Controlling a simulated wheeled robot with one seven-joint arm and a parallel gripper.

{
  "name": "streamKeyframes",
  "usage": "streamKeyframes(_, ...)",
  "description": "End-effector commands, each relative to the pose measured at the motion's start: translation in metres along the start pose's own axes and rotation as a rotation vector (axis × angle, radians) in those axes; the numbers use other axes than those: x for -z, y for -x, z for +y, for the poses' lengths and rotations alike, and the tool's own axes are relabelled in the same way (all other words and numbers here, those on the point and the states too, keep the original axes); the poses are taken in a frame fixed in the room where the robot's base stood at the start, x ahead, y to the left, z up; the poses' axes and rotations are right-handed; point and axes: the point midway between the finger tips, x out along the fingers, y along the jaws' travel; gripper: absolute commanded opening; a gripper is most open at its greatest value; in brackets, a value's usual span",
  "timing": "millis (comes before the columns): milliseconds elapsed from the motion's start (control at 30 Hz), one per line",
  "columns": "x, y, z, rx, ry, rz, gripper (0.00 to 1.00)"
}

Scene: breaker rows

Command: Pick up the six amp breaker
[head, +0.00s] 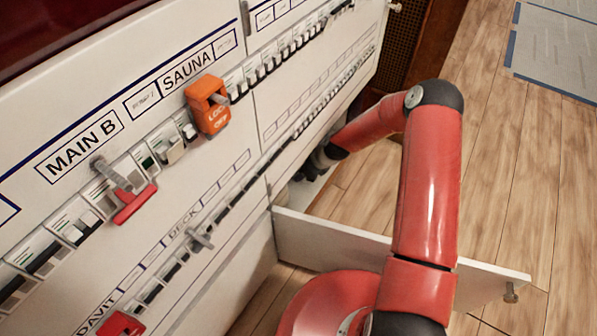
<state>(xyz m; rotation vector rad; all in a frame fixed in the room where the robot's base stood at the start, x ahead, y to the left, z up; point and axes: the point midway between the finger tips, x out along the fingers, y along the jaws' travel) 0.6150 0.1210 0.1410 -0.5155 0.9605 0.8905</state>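Rows of breakers fill the white panel on the left. The upper row has breakers (72,218) under the MAIN B label and smaller ones (275,62) farther along. A lower row (172,268) runs under the DECK label. No six amp marking is legible, so I cannot tell which breaker it is. My red arm reaches up and then away, down to the panel's far lower edge. Its dark end (316,160) is small and partly hidden there; whether the fingers are open or holding anything does not show.
An orange lockout (208,106) and a red lockout tag (133,205) stick out from the upper row. A red piece (121,325) shows at the bottom. A white open door (330,247) juts out below the panel. Wooden floor (500,150) is clear on the right.

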Motion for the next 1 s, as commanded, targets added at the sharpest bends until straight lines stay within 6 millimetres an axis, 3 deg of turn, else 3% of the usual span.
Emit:
streamKeyframes(100, 0.0002, -0.0155, 0.0005, -0.001, 0.0, 0.0, 0.58)
streamKeyframes(333, -0.0002, -0.016, 0.0, 0.0, 0.0, 0.0, 0.56)
streamKeyframes(733, -0.0002, -0.0158, 0.0, 0.0, 0.0, 0.0, 0.04)
streamKeyframes(1000, -0.0009, -0.0144, -0.001, 0.001, 0.0, -0.001, 0.03)
